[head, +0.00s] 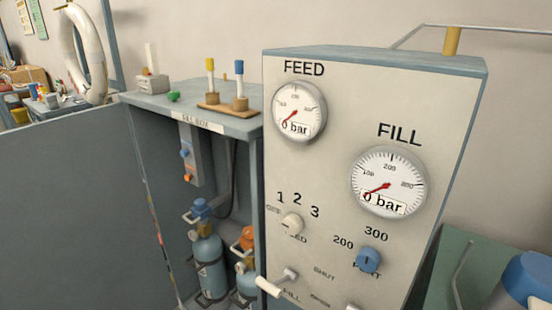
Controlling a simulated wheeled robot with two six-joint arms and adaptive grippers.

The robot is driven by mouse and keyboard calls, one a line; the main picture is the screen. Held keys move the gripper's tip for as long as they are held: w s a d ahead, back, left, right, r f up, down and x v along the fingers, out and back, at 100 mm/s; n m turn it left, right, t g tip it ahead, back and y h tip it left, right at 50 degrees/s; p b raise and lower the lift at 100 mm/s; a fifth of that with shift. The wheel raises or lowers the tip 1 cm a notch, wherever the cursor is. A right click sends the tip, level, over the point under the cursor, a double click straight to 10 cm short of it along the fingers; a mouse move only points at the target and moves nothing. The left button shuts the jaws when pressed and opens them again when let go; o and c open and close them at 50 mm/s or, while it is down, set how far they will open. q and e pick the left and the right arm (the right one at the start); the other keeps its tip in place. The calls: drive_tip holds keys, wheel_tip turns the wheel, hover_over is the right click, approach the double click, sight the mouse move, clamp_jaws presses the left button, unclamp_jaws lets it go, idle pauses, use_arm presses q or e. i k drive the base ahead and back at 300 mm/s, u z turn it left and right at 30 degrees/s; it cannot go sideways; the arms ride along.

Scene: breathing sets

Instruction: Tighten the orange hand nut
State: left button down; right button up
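An orange hand nut (247,238) shows on top of the right gas cylinder (246,282), inside the open fill box (196,124). The edge of the gauge panel stands close on its right. A blue fitting (201,208) tops the left gas cylinder (207,262). I cannot tell from this view how tight the orange nut is. Neither of my grippers is in view.
The gauge panel (335,185) fills the right; its FEED gauge (299,110) and FILL gauge (388,182) read 0 bar. A white-handled lever (276,284) juts from its lower left. Small fittings stand on the fill box top. A grey panel (75,210) borders the left.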

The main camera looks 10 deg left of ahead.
sight(248, 231)
drive_tip(key=u, duration=2.15)
drive_tip(key=i, duration=1.2)
drive_tip(key=z, duration=2.55)
